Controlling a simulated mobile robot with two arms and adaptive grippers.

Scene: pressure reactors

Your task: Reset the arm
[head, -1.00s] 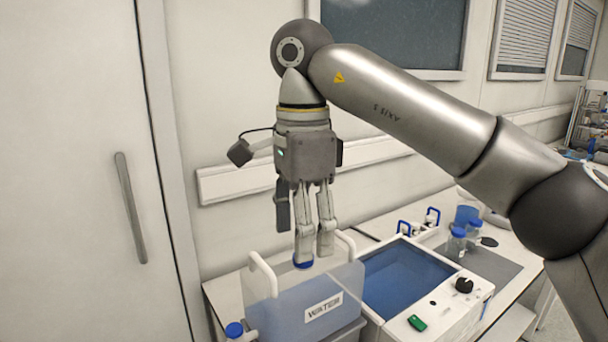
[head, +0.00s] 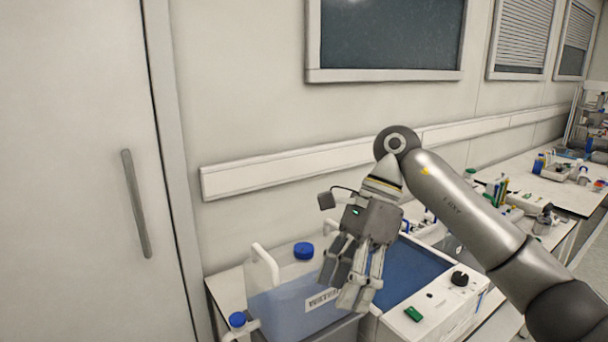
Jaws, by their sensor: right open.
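My right gripper (head: 345,285) hangs from my right arm, which comes in from the right. Its fingers point down and a little left, and they are open and empty. In the picture it overlaps the right end of the water canister (head: 275,310), a translucent container with a blue cap (head: 304,251), white handles and a printed label. Whether the fingers touch the canister cannot be told. The cap is in place and clear of the gripper. My left gripper is out of view.
Right of the canister stands a white bath device with a blue basin (head: 418,270), a black knob (head: 459,279) and a green switch (head: 413,314). A bench (head: 555,190) with several bottles and tools runs along the right. A door (head: 80,170) fills the left.

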